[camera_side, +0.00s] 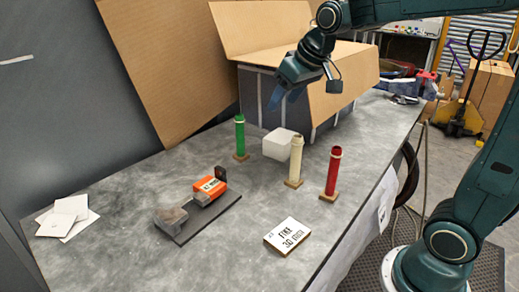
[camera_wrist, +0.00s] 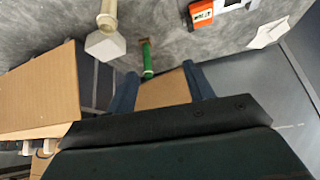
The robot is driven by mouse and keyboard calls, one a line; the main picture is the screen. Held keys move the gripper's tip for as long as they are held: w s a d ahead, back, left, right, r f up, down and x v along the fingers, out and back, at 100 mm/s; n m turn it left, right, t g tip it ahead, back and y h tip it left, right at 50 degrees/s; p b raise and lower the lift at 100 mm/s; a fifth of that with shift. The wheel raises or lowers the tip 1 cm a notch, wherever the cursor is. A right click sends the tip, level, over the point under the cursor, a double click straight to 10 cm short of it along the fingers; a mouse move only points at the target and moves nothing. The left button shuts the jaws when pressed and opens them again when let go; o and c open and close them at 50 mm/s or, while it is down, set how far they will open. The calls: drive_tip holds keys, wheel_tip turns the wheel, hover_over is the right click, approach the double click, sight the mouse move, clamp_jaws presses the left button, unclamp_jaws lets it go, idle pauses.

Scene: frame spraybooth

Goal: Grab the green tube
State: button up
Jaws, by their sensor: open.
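The green tube (camera_side: 240,136) stands upright on a small wooden base on the grey table, at the left of three tubes in the side view. In the wrist view the green tube (camera_wrist: 148,60) shows just beyond the fingertips, near the middle. My gripper (camera_side: 275,98) is open and empty, in the air above and to the right of the tube in the side view. In the wrist view the two blue fingers of my gripper (camera_wrist: 160,85) are spread apart, with cardboard visible between them. Nothing touches the green tube.
A white block (camera_side: 279,145), a cream tube (camera_side: 295,160) and a red tube (camera_side: 333,172) stand to its right. A large cardboard box (camera_side: 345,80) stands behind. An orange tool (camera_side: 208,190) on a dark plate and a label block (camera_side: 288,236) lie nearer.

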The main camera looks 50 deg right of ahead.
drive_tip(key=w+d+f, duration=0.3)
drive_tip(key=w+d, duration=0.1)
drive_tip(key=w, duration=0.5)
drive_tip(key=m, duration=0.1)
approach(242, 121)
drive_tip(key=shift+s+a+r+h, duration=0.2)
drive_tip(key=shift+s+a+h, duration=0.05)
drive_tip(key=shift+s+h, duration=0.05)
drive_tip(key=shift+w+f, duration=0.1)
drive_tip(key=shift+x, duration=4.15)
drive_tip(key=shift+w, duration=0.1)
drive_tip(key=shift+x, duration=2.5)
drive_tip(key=shift+c, duration=0.4)
clamp_jaws()
